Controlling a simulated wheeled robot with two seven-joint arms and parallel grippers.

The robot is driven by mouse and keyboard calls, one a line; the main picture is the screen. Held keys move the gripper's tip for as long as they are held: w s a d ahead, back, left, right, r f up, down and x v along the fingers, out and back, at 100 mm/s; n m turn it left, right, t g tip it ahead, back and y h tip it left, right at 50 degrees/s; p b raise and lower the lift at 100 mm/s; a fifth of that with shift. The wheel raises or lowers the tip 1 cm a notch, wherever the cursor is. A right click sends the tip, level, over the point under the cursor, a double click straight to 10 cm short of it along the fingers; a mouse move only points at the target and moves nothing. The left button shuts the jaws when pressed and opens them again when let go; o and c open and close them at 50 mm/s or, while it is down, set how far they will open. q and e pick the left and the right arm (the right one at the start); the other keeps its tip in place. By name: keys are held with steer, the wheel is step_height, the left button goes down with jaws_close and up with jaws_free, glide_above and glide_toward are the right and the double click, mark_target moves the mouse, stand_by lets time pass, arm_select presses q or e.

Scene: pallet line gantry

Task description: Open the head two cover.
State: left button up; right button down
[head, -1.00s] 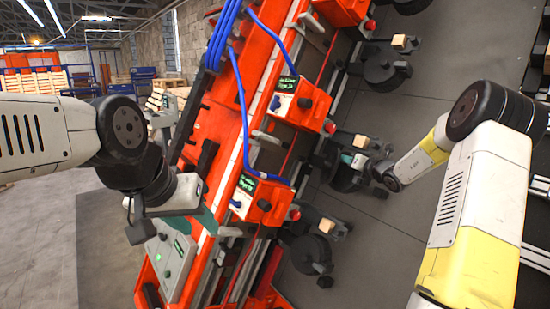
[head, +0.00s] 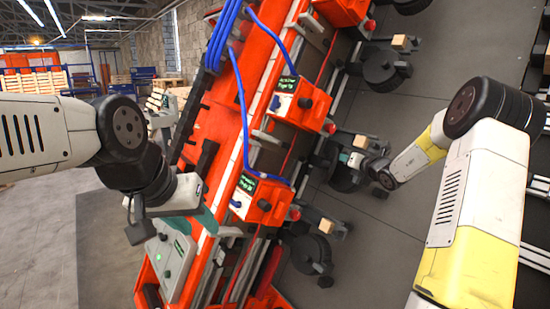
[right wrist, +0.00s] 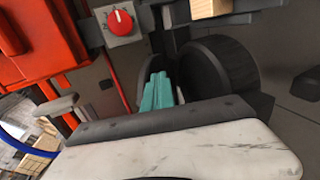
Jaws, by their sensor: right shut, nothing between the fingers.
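Several black round heads hang along the orange gantry, each near a wooden block. The middle head (head: 342,178) has its block (head: 361,141) just above it; I cannot tell whether its cover is open. My right gripper (head: 354,159) is at this middle head. In the right wrist view its teal fingers (right wrist: 157,91) are shut and empty, beside a black round housing (right wrist: 222,66); I cannot tell whether they touch it. Which head is number two is not readable.
Orange control boxes with small green-text displays (head: 290,98) (head: 258,199) line the gantry. Blue hoses (head: 240,90) run along it. A red knob (right wrist: 121,22) shows in the right wrist view. A grey panel (head: 168,262) sits at lower left. Open floor lies beyond the heads.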

mark_target(336, 155)
steer(key=shift+a+r, duration=0.15)
steer(key=shift+a, duration=0.3)
steer(key=shift+w+a+r, duration=0.1)
steer(key=shift+a+r, duration=0.15)
steer(key=shift+a, duration=0.3)
steer(key=shift+w+a+r, duration=0.1)
steer(key=shift+a+r, duration=0.1)
steer(key=shift+a, duration=0.35)
steer(key=shift+w+a+r, duration=0.15)
steer(key=shift+a, duration=0.35)
steer(key=shift+w+a+r, duration=0.15)
steer(key=shift+a, duration=0.35)
steer(key=shift+a, duration=0.1)
